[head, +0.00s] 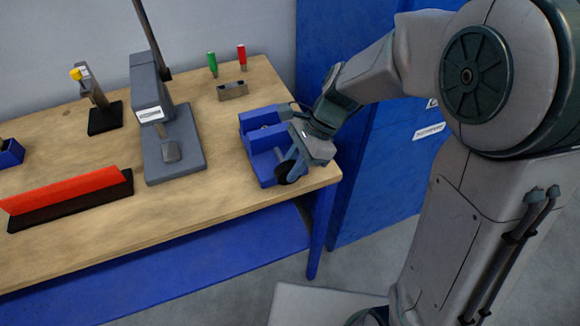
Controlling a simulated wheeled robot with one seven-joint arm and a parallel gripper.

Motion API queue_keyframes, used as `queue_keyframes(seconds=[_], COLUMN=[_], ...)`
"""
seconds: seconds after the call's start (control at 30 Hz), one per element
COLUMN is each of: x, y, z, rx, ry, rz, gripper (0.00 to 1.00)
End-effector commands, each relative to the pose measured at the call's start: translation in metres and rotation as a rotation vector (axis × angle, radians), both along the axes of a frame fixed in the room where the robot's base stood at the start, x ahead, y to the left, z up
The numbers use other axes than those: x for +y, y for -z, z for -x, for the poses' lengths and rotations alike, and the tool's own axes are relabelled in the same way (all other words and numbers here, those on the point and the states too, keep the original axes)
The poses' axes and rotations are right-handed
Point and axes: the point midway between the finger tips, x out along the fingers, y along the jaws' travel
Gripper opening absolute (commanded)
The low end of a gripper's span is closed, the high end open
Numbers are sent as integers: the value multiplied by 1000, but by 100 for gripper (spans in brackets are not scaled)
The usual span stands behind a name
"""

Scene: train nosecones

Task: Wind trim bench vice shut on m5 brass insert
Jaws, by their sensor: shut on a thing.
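The blue bench vice (256,143) stands near the right front corner of the wooden bench. My gripper (287,172) is at the vice's front right side, shut on what looks like the vice's dark handle (283,179). The gripper and wrist hide part of the handle and the vice's right side. A small light spot shows between the jaws at the top of the vice, but it is too small to tell whether it is the brass insert.
A grey press (157,90) with a lever stands left of the vice. A small block (232,91) and green and red-handled tools (212,62) are behind it. A red bar on a dark base (70,196) lies at the front left. A blue cabinet (375,170) stands right of the bench.

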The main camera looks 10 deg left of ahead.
Motion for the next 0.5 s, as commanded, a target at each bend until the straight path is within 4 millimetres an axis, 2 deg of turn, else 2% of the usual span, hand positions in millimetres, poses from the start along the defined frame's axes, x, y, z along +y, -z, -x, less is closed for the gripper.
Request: queue_keyframes(seconds=[0.5], x=[-8], y=[9], z=[-6], rx=[258], ry=[8], rz=[-423], gripper=[0])
